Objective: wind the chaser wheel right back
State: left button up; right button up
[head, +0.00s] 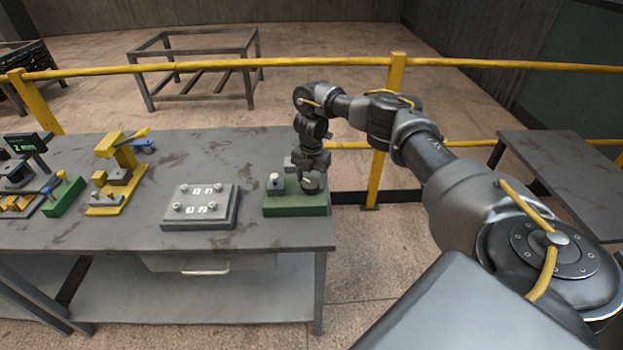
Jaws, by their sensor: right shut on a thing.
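A device on a green base (296,205) stands at the right end of the workbench. My right gripper (312,184) comes down from above onto the right part of this device. It is shut on a part there that I take to be the chaser wheel; the gripper hides most of it, so how far it is turned cannot be told. My left gripper is not in view.
A grey plate with several bolts (201,206) lies left of the device. A yellow press (118,175), a small green fixture (63,194) and a "2 mm" display (29,147) stand further left. A yellow rail (200,65) runs behind the bench. Another table (570,180) is at right.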

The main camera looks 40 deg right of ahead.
aim_at(311, 181)
jog(key=shift+n, duration=0.5)
jog(key=o, duration=1)
jog(key=shift+c, duration=0.2)
notch_tip(311, 181, up, 11)
jog(key=p, duration=0.1)
jog(key=shift+p, duration=0.35)
